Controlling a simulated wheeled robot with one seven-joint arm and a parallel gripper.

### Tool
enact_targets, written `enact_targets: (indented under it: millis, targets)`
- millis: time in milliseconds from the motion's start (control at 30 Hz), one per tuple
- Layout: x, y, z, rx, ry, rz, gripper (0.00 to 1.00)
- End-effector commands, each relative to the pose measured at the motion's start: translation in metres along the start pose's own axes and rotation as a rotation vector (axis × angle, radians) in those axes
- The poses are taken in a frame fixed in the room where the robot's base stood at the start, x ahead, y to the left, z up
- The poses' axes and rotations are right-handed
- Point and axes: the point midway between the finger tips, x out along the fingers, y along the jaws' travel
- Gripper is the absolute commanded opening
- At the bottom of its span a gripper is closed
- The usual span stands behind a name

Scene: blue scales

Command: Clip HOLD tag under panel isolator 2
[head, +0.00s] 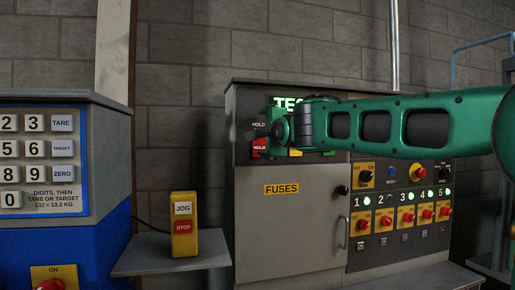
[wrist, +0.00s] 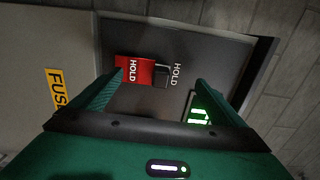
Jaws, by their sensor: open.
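The red HOLD tag (head: 259,146) hangs on the upper left of the grey panel. In the wrist view the tag (wrist: 132,72) lies between my fingers, nearer the left one, with a dark block (wrist: 160,74) at its edge. My gripper (wrist: 160,82) is open and faces the tag; I see no grip on it. In the head view my gripper (head: 280,130) is just right of the tag and covers part of the panel. Isolator 2 (head: 381,223) is a yellow plate with a red knob, in the lower right row. The lamp above it is dark. A small fitting (head: 383,243) sits below it.
Other isolators (head: 406,218) flank number 2 closely, with green lamps lit. A handle (head: 341,232) sticks out beside the FUSES door (head: 285,225). A yellow JOG/STOP box (head: 184,225) stands on a shelf at left. A blue keypad cabinet (head: 85,205) stands farther left.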

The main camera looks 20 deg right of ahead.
Motion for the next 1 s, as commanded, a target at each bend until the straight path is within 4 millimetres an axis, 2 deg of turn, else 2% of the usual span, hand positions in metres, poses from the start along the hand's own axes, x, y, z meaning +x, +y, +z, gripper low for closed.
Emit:
enact_targets:
  millis: [100,300,1000]
  targets:
    - [0.011,0.000,0.000,0.000,0.000,0.000,0.94]
    - [0.020,0.000,0.000,0.000,0.000,0.000,0.94]
    - [0.023,0.001,0.000,0.001,0.000,-0.003,0.94]
